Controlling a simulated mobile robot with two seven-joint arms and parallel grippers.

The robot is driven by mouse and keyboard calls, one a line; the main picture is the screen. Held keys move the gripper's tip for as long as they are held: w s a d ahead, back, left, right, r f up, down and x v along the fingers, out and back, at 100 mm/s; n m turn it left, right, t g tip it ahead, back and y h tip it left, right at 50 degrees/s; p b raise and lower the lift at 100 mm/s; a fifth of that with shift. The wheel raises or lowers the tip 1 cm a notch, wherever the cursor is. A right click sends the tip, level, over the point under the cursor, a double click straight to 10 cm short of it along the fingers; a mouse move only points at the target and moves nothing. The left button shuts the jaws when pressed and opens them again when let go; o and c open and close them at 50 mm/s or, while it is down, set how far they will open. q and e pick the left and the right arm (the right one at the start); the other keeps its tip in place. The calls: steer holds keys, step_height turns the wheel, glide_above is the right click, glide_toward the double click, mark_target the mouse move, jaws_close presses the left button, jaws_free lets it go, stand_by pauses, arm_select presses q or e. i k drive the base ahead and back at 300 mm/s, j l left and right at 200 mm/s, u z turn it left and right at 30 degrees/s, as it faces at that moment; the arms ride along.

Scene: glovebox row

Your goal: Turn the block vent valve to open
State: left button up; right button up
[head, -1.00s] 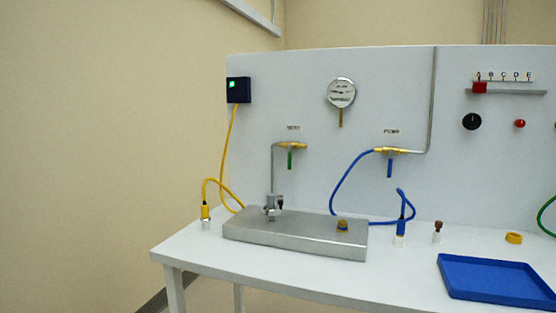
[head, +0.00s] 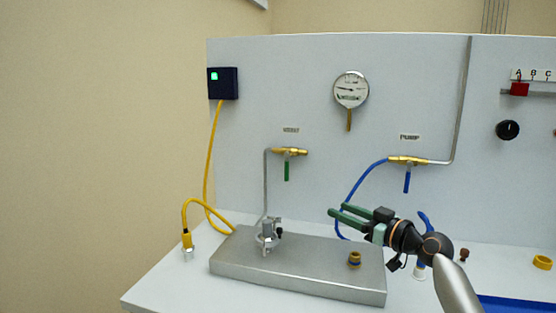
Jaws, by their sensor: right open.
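The vent valve (head: 290,152) is a brass body on the white back panel, under a small label that seems to read VENT. Its green lever (head: 287,172) hangs straight down. A grey pipe (head: 265,185) runs from the valve down to the metal block (head: 300,266) on the table. My right gripper (head: 333,219) comes in from the right, with its green fingers pointing left. It is open and empty, to the right of and below the green lever, apart from it. My left gripper is not in view.
The pump valve (head: 408,160) with its blue lever (head: 407,182) is on the panel above my right gripper. A gauge (head: 351,90) hangs higher. A yellow cable (head: 211,165) runs at the left. A blue tray (head: 515,304) lies at the lower right.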

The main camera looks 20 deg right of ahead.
mark_target(287, 154)
steer(key=i, duration=0.7)
steer(key=i+j, duration=0.4)
steer(key=j, duration=0.15)
